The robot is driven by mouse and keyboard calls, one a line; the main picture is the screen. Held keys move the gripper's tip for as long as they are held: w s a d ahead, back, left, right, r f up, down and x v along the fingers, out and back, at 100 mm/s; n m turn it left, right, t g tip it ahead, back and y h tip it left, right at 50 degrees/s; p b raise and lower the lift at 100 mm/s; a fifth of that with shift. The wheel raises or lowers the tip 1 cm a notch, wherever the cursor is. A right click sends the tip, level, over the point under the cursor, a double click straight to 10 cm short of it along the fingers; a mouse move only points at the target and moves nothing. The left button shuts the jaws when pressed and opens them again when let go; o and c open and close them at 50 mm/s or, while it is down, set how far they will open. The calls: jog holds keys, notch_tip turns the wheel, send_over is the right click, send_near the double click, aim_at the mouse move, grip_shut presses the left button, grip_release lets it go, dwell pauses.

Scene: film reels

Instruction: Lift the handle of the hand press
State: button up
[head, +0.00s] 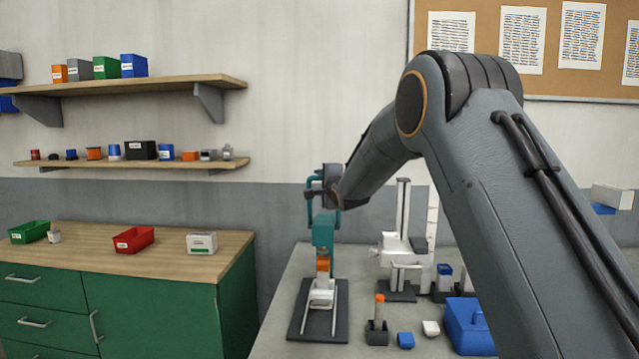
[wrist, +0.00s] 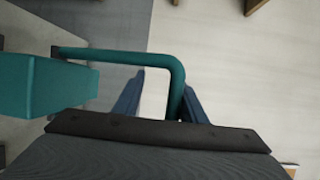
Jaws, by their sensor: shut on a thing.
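The hand press stands on the grey table, with a teal body (head: 323,232), an orange part (head: 323,264) below it and a dark base plate (head: 318,312). Its teal handle (wrist: 125,55) is a bent bar, and in the wrist view it runs from the teal press body (wrist: 48,85) to the right and then down between my fingers. My gripper (head: 320,190) is at the top of the press, shut on the handle; its blue fingers also show in the wrist view (wrist: 163,88). In the head view the handle (head: 308,208) stands upright and is partly hidden by my gripper.
A white and grey stand (head: 402,245) is right of the press. A wooden-topped cabinet (head: 110,265) is at left, with shelves (head: 130,86) above.

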jog(key=b+v, duration=0.2)
jog(key=v, duration=0.5)
jog(key=shift+s+d, duration=0.2)
jog(key=shift+s, duration=0.1)
